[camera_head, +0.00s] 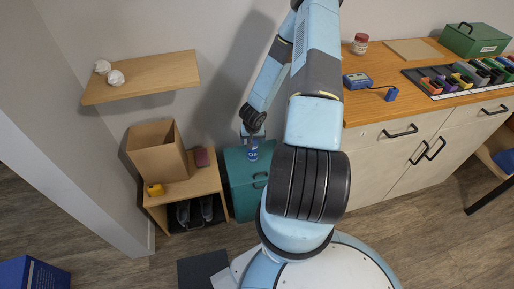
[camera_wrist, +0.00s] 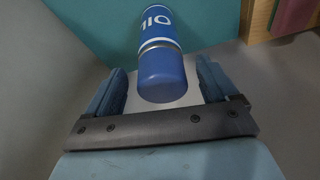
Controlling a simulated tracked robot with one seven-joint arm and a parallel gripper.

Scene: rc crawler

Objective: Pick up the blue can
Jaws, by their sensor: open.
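The blue can (camera_head: 253,154) has white lettering and stands on the teal cabinet (camera_head: 243,195) against the wall. In the wrist view the can (camera_wrist: 162,72) sits ahead of and partly between the two fingers. My gripper (camera_head: 252,138) is right at the can in the head view, and its open fingers (camera_wrist: 160,92) lie on either side of the can in the wrist view. Gaps show between the can and both fingers.
A small wooden shelf unit (camera_head: 207,183) stands just left of the cabinet, with an open cardboard box (camera_head: 158,150) and a dark red block (camera_head: 201,157) on it. A wall shelf (camera_head: 150,78) is above. A counter (camera_head: 420,95) stands at right.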

